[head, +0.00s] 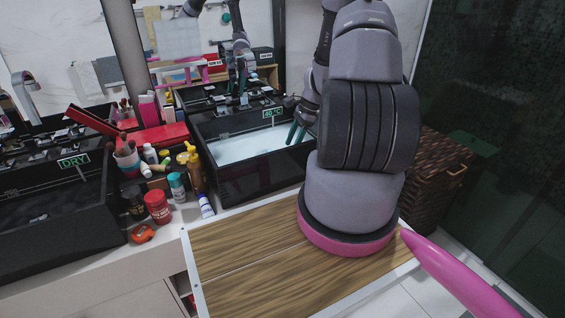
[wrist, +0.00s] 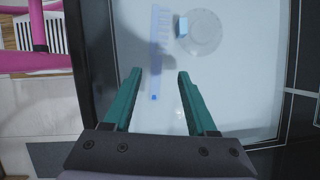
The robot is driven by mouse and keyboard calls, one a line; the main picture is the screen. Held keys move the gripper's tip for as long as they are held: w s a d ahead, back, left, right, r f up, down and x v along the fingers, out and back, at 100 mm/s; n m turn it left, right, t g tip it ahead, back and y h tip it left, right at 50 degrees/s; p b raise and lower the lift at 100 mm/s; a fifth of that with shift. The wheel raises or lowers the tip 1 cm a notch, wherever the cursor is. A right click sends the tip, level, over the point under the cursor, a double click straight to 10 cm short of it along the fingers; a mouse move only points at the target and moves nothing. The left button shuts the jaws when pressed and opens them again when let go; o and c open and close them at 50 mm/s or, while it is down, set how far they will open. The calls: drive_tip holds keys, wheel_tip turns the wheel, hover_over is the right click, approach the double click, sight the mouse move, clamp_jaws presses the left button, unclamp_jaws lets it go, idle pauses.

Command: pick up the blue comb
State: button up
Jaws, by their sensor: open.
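The blue comb (wrist: 155,45) is pale blue with fine teeth and lies lengthwise on the white floor of the right black sink (head: 245,180). In the wrist view its near end shows between the tips of my gripper (wrist: 160,74). The green fingers are spread apart and hold nothing. How far above the comb they are is hard to tell. In the head view my gripper (head: 298,132) is at the right side of the sink, and I cannot make out the comb there.
A clear round dish (wrist: 202,34) and a small light-blue block (wrist: 182,27) lie right of the comb. Bottles (head: 195,172), a red jar (head: 157,207) and a brush cup (head: 127,158) crowd the counter left of the sink. The sink's walls surround my gripper's area.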

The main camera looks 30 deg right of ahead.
drive_tip(key=shift+s+x, duration=0.15)
drive_tip(key=shift+x, duration=1.1)
drive_tip(key=shift+s+x, duration=0.15)
drive_tip(key=shift+x, duration=1.1)
drive_tip(key=shift+d+f, duration=0.1)
drive_tip(key=shift+f, duration=0.05)
clamp_jaws()
